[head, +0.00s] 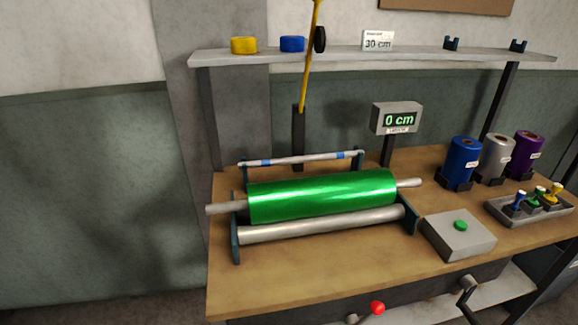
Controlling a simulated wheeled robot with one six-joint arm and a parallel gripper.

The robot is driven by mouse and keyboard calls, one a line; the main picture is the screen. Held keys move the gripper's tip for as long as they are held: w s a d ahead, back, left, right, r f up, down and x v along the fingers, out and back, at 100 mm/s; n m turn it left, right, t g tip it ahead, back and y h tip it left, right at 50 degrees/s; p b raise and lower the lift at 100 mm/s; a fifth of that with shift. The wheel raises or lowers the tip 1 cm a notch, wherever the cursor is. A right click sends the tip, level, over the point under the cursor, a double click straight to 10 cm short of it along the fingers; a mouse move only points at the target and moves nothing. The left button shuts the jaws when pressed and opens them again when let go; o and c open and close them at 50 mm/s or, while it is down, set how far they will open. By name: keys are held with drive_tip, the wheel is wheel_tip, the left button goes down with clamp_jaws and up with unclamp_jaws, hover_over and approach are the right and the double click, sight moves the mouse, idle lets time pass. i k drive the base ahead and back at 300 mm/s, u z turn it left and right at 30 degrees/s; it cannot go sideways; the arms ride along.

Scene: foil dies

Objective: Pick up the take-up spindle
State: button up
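A thin silver rod with blue bands (300,158) lies level at the back of the roller frame, in the head view; it looks like the take-up spindle, but no label shows this. In front of it, a shiny green foil roll (322,195) sits on a pale shaft whose ends stick out at both sides. A bare grey roller (322,225) lies below and in front of the green roll. Dark side plates (235,228) hold the frame. My gripper is not in view.
A display reading 0 cm (397,119) stands behind the frame. A grey box with a green button (458,238), foil rolls (463,160) and a stamp tray (525,212) are at right. A yellow pole (311,60) rises behind. The table's front left (255,285) is clear.

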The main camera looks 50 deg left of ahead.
sight(267, 163)
drive_tip(key=u, duration=1.4)
